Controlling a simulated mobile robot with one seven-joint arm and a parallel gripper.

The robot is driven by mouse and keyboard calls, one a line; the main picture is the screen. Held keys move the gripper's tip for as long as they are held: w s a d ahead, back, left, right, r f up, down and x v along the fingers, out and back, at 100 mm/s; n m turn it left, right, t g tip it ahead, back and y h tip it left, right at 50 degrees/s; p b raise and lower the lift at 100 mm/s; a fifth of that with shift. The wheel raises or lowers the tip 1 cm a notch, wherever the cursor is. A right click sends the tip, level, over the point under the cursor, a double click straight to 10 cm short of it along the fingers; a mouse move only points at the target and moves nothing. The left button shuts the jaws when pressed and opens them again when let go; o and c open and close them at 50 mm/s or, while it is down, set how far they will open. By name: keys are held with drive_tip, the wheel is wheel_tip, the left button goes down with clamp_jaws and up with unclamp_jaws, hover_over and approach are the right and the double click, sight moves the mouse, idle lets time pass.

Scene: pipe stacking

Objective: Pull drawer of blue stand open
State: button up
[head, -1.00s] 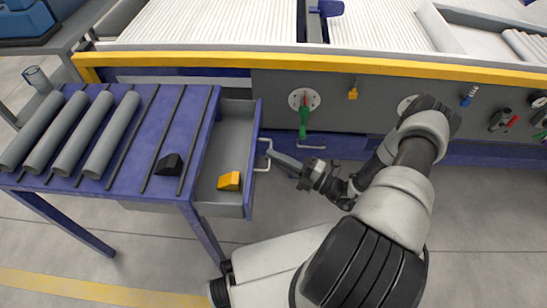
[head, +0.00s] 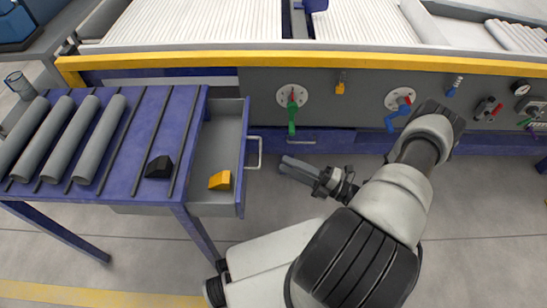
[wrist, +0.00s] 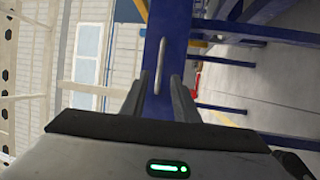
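The blue stand (head: 140,128) is at the left with its drawer (head: 213,150) standing open on its right side. The drawer's grey inside shows, with a yellow wedge block (head: 220,180) in it. The drawer's metal handle (head: 254,152) is on its blue front panel. My gripper (head: 284,164) is just right of the handle, apart from it. In the wrist view the blue drawer front and the handle (wrist: 161,62) lie ahead, between the lines of my two spread fingers (wrist: 158,100). My gripper is open and empty.
Several grey pipes (head: 58,138) and a black wedge block (head: 159,167) lie on the stand's top. A grey panel with a yellow rail (head: 330,63), valves and a green handle (head: 292,118) runs behind my gripper. Bare floor lies below and right of the drawer.

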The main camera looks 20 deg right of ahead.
drive_tip(key=v, duration=0.9)
